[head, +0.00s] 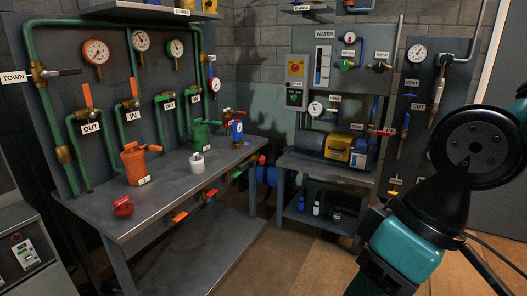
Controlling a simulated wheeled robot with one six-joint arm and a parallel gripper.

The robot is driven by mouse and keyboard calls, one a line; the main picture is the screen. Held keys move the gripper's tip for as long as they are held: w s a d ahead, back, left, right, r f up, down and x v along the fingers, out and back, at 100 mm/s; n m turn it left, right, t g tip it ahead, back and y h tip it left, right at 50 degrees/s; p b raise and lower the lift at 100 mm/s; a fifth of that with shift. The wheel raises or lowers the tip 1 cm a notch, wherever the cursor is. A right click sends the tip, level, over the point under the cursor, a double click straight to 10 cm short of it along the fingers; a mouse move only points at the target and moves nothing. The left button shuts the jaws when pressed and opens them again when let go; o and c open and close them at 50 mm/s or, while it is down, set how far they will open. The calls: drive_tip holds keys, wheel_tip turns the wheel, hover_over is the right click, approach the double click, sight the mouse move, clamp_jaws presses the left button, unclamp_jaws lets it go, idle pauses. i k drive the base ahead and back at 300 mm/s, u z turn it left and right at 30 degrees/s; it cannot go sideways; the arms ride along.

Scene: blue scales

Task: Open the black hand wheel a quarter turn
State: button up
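I cannot make out a black hand wheel anywhere in the head view. A red hand wheel (123,206) lies on the front of the left bench, with no black one beside it. My teal and black arm fills the right side of the view and hides part of the right wall and floor. The fingers of my gripper do not show.
A pump (338,146) sits on the back bench. Brown floor is clear between.

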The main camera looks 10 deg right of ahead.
sight(380, 68)
drive_tip(key=z, duration=0.55)
drive_tip(key=i, duration=2)
drive_tip(key=z, duration=0.95)
